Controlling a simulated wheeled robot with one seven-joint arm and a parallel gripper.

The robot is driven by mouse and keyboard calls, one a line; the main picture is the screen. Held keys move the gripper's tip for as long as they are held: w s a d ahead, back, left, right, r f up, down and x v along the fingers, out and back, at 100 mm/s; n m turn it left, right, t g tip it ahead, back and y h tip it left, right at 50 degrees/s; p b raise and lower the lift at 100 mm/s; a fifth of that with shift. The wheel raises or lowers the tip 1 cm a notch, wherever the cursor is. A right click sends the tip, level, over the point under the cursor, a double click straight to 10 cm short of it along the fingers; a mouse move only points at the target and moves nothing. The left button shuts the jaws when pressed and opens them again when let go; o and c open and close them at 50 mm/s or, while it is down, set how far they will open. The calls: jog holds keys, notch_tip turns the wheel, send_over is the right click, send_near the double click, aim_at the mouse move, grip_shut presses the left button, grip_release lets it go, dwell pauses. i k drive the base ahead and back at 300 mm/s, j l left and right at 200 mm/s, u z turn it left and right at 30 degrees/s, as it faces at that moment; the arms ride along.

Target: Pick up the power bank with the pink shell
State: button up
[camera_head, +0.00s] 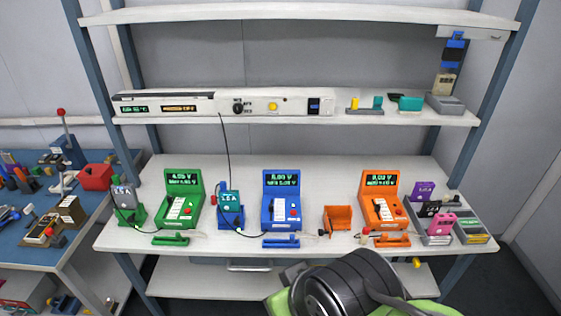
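The power bank with the pink shell (443,223) stands at the right end of the shelf's work surface, in or at the front of a grey divided tray (437,240). Dark marks show on its face. A purple block (423,191) of similar shape stands behind it. Dark round and green parts of my own arm fill the bottom centre, lower left of the pink power bank. The fingers of my gripper do not show, so whether it is open or shut is hidden.
Green (181,200), blue (281,200) and orange (381,200) testers with lit displays stand along the work surface (330,180). An empty-looking orange holder (337,218) sits between the blue and orange ones. A blue side bench (30,255) with clutter is at left. An upper shelf overhangs behind.

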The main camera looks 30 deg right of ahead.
aim_at(444, 222)
jog(key=z, duration=2.3)
